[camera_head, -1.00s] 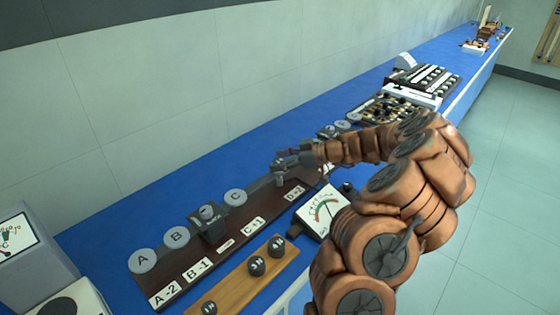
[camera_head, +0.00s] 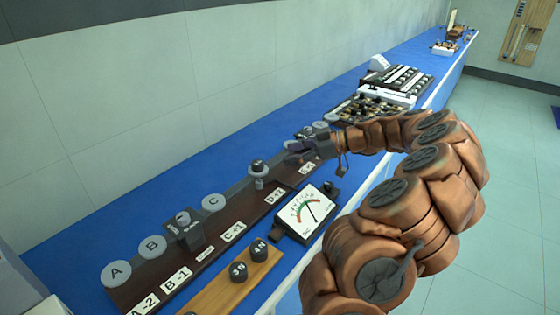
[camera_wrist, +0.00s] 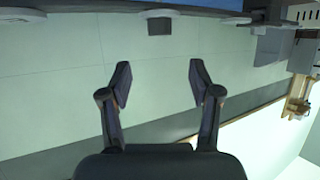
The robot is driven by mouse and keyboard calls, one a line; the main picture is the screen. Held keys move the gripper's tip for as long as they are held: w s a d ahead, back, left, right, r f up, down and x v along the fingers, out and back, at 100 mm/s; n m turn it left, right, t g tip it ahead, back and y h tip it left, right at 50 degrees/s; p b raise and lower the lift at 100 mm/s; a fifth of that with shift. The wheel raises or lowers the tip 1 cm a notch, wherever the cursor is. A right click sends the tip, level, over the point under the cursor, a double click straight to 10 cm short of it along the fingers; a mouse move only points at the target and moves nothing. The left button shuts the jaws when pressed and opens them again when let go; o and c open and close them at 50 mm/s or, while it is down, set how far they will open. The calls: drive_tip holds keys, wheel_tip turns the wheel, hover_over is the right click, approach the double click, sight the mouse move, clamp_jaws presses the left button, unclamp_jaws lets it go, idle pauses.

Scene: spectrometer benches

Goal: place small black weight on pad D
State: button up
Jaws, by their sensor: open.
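The lettered grey discs A (camera_head: 116,273), B (camera_head: 152,246) and C (camera_head: 213,203) line the dark beam (camera_head: 245,212) in the head view. A small black weight (camera_head: 257,166) appears to sit upright on the grey disc (camera_head: 258,183) near the D+2 label (camera_head: 274,196). That disc's letter is hidden. My gripper (camera_head: 292,151) is beyond and right of this weight, apart from it. In the wrist view my gripper (camera_wrist: 160,82) has its two fingers spread, with nothing between them.
Black weights marked 3N (camera_head: 238,271) and 4N (camera_head: 259,250) stand on a wooden block (camera_head: 222,287). A dial meter (camera_head: 306,214) sits near the bench's front edge. Another beam and keyed equipment (camera_head: 396,88) lie farther along the blue bench (camera_head: 85,225).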

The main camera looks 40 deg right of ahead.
drive_tip(key=s+a+r+g, duration=0.2)
drive_tip(key=s+a+g, duration=0.15)
drive_tip(key=a, duration=1.05)
drive_tip(key=s+a+r+g, duration=0.15)
drive_tip(key=a+g, duration=0.35)
drive_tip(key=a, duration=0.9)
drive_tip(key=s+a+f+m+g+h, duration=0.1)
drive_tip(key=s+a+f+h, duration=0.15)
drive_tip(key=s, duration=0.35)
drive_tip(key=s+a+f+m+g+h, duration=0.2)
drive_tip(key=s+a, duration=0.2)
drive_tip(key=s, duration=0.3)
drive_tip(key=s+d+f+m+h, duration=0.1)
drive_tip(key=s+f+m+h, duration=0.1)
drive_tip(key=s, duration=0.4)
drive_tip(key=s+d+f+m+h, duration=0.2)
drive_tip(key=s+m, duration=0.1)
drive_tip(key=s, duration=0.3)
drive_tip(key=shift+d+g, duration=0.25)
drive_tip(key=shift+g, duration=0.1)
drive_tip(key=shift+r, duration=0.15)
wheel_tip(320, 180, up, 3)
drive_tip(key=p, duration=0.3)
drive_tip(key=shift+r, duration=0.1)
